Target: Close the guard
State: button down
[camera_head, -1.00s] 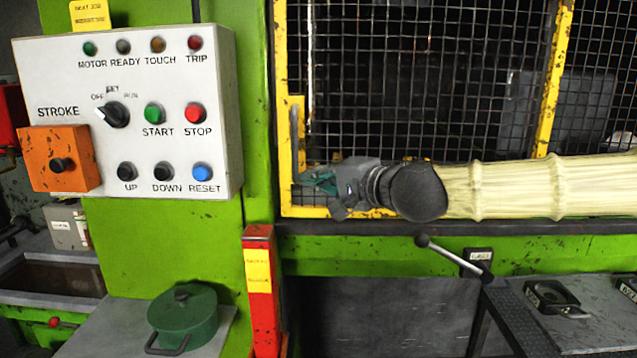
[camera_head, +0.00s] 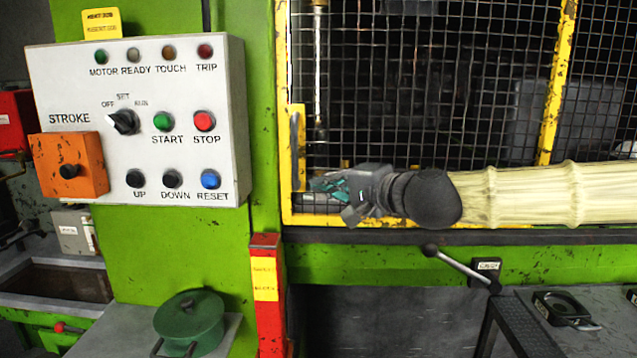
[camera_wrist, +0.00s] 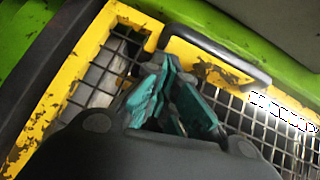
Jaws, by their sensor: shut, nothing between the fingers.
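The guard is a yellow-framed wire mesh panel (camera_head: 287,160) across the press opening. It stands against the green frame at its left edge, and its yellow frame also shows in the wrist view (camera_wrist: 90,52). Its upright handle (camera_head: 295,150) is on the left bar; in the wrist view the dark handle (camera_wrist: 215,52) lies just beyond my fingers. My gripper (camera_head: 322,184) is at the lower left of the guard, right of and below the handle. In the wrist view my gripper (camera_wrist: 172,88) has its teal fingertips together and empty, in front of the mesh. Contact with the guard cannot be told.
A white control panel (camera_head: 140,75) with an orange box (camera_head: 70,165) is at left. A red post (camera_head: 266,300) stands below the guard's left edge. A ball-ended lever (camera_head: 460,265) sticks out beneath my arm. A green pot (camera_head: 190,325) stands at lower left.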

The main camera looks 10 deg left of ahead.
jog(key=w+d+b+v, duration=0.1)
jog(key=v, duration=1)
notch_tip(320, 180, down, 23)
jog(key=g+h, duration=0.2)
jog(key=h, duration=0.1)
jog(key=s+d+f+g+h+p, duration=0.1)
jog(key=s+d+f+h, duration=0.15)
jog(key=f, duration=0.85)
jog(key=s+d+f+g+h, duration=0.15)
jog(key=s+f, duration=0.25)
jog(key=f, duration=0.8)
jog(key=s+d+f+n+g+h, duration=0.2)
jog(key=s+d+f, duration=0.2)
jog(key=s+f, duration=0.55)
jog(key=s+d+f+n+g+h+p, duration=0.1)
jog(key=s+d+f+h, duration=0.1)
jog(key=s+d+f, duration=0.5)
jog(key=s+d+f+n+g+h+p, duration=0.1)
jog(key=s+d+f+n+g+h, duration=0.1)
jog(key=s+d+f, duration=0.5)
jog(key=s+d, duration=0.4)
jog(key=shift+s, duration=0.25)
